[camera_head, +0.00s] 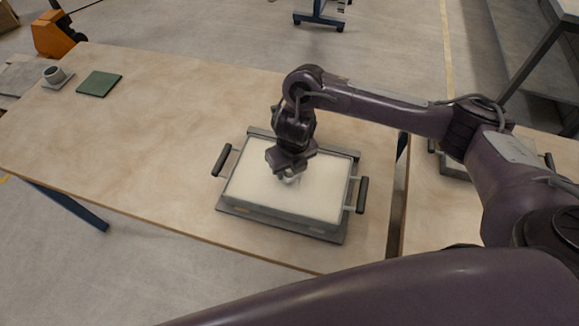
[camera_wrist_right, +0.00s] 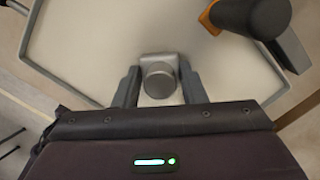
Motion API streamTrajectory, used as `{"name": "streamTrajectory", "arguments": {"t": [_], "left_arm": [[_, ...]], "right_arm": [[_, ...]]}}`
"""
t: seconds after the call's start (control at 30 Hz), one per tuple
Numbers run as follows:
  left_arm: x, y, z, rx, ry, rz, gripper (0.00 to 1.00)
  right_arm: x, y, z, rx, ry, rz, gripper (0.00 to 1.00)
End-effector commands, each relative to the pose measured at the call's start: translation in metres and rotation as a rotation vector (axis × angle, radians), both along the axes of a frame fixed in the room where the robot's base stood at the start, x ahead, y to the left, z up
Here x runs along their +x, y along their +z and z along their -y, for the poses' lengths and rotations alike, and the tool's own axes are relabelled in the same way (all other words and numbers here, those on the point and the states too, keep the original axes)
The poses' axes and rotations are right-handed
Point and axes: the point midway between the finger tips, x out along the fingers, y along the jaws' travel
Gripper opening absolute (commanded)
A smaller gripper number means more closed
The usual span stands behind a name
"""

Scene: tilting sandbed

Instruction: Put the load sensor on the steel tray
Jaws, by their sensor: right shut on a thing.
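The load sensor, a small grey metal cylinder (camera_wrist_right: 158,80), sits between the fingers of my right gripper (camera_wrist_right: 157,88) in the wrist view. In the head view my right gripper (camera_head: 291,178) is low over the pale sand of the sandbed (camera_head: 230,204), shut on the sensor, whose light-coloured part (camera_head: 292,180) shows just below it. I cannot tell whether the sensor touches the sand. A small light grey square plate (camera_head: 48,85) at the table's far left may be the steel tray; a grey cup-like cylinder (camera_head: 55,74) stands on it. My left gripper is not in view.
The sandbed has a dark handle on the left (camera_head: 222,160) and right (camera_head: 362,195). A green square mat (camera_head: 99,83) lies near the plate. The wooden table (camera_head: 150,140) is clear between mat and sandbed. A second table (camera_head: 440,215) stands across a narrow gap.

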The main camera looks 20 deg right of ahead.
Motion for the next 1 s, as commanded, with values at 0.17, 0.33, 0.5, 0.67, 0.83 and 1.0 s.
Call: {"name": "streamTrajectory", "arguments": {"t": [0.17, 0.33, 0.5, 0.67, 0.83, 1.0], "left_arm": [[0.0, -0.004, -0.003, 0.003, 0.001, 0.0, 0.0], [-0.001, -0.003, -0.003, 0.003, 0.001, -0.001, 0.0], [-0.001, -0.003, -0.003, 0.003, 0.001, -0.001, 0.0], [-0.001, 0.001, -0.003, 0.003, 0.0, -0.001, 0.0], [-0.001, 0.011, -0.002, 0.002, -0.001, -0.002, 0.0], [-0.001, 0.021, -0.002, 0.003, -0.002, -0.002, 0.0]], "right_arm": [[0.0, -0.005, 0.0, 0.0, 0.0, 0.0, 0.39], [0.0, -0.003, 0.0, 0.0, 0.0, -0.001, 0.59], [0.0, -0.003, 0.0, 0.0, 0.0, -0.001, 0.59], [0.0, 0.001, 0.0, 0.0, 0.0, 0.0, 0.59], [-0.001, 0.025, 0.001, -0.002, 0.003, 0.006, 0.59], [-0.005, 0.06, 0.002, -0.002, 0.004, 0.007, 0.59]]}}
